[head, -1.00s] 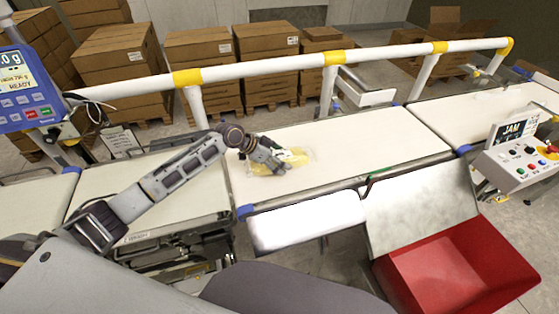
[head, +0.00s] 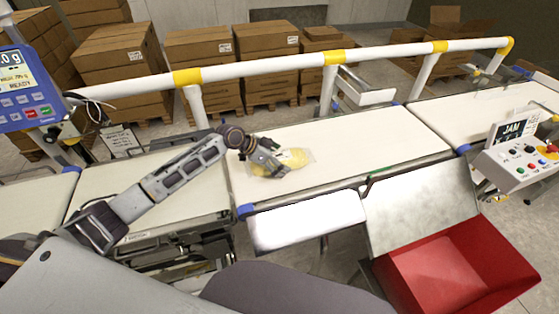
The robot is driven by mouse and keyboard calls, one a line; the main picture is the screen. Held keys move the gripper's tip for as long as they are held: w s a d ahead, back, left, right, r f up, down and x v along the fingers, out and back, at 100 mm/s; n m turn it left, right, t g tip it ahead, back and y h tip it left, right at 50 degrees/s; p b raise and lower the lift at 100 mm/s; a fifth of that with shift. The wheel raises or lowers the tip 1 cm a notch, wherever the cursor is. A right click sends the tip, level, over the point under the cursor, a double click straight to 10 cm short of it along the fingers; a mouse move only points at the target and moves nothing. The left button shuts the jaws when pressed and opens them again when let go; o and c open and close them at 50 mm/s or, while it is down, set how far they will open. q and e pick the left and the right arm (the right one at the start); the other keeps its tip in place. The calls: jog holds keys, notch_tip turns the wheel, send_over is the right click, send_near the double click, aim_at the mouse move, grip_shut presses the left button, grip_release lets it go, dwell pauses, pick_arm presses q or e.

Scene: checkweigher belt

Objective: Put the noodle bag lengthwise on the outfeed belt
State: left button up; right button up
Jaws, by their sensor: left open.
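The noodle bag (head: 292,159), a clear bag with yellow contents and a pale label, lies on the white outfeed belt (head: 362,139), near that belt's left end. My left gripper (head: 273,168) is open at the bag's left side, with its fingers over or against the bag. The gripper hides part of the bag, and I cannot tell whether the fingers touch it. My right gripper is not in view.
A white rail (head: 262,66) with yellow joints runs behind the belts. A red bin (head: 455,262) stands below a metal chute (head: 420,205) in front. A control box showing JAM (head: 514,130) is at the right. The belt right of the bag is clear.

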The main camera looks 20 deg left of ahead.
pick_arm(q)
jog(key=shift+r, duration=0.1)
jog(key=v, duration=1)
jog(key=shift+s+a+r, duration=0.15)
jog(key=shift+a, duration=0.15)
jog(key=shift+s+a+r, duration=0.3)
jog(key=shift+a+r, duration=0.05)
jog(key=shift+r, duration=0.2)
jog(key=shift+d, duration=0.1)
